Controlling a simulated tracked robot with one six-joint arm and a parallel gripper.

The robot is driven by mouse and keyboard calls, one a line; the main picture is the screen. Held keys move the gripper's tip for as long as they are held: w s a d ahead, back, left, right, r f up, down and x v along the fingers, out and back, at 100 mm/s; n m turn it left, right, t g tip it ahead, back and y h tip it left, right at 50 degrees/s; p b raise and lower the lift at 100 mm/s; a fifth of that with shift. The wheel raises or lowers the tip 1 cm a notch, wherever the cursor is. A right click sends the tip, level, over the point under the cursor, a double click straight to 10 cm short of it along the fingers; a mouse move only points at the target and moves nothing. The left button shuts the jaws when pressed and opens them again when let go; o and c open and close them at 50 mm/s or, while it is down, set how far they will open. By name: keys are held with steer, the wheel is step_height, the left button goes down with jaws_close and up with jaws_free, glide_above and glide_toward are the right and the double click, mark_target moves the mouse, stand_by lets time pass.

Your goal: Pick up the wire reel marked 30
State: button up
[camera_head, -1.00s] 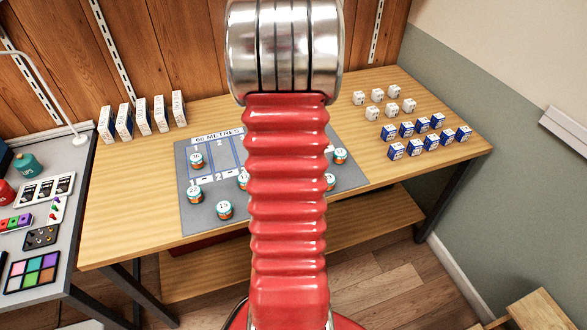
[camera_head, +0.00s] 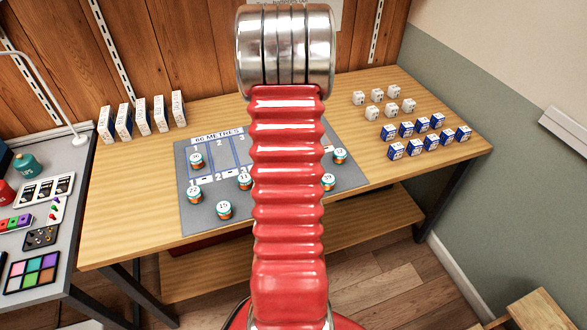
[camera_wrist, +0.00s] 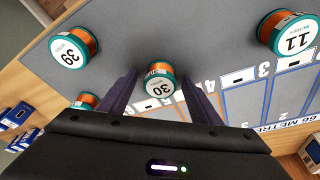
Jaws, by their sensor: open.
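The wire reel marked 30 (camera_wrist: 160,84), a small teal-rimmed, copper-coloured reel with a white label, stands upright on the grey mat in the wrist view. My gripper (camera_wrist: 160,77) is open, with one dark finger on each side of this reel. I cannot tell whether either finger touches it. In the head view, my red arm covers the middle of the mat, and I cannot make out the reel marked 30 or the fingers there.
A reel marked 39 (camera_wrist: 77,48) and a reel marked 11 (camera_wrist: 287,35) stand either side. Another reel (camera_wrist: 86,99) is close by the left finger. The grey mat (camera_head: 272,208) holds several more reels. Blue-and-white boxes (camera_head: 430,125) stand at the table's right.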

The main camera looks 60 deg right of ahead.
steer(key=c, duration=1.1)
steer(key=shift+r, duration=0.15)
step_height(320, 180, up, 10)
steer(key=shift+f, duration=0.1)
stand_by(0.6)
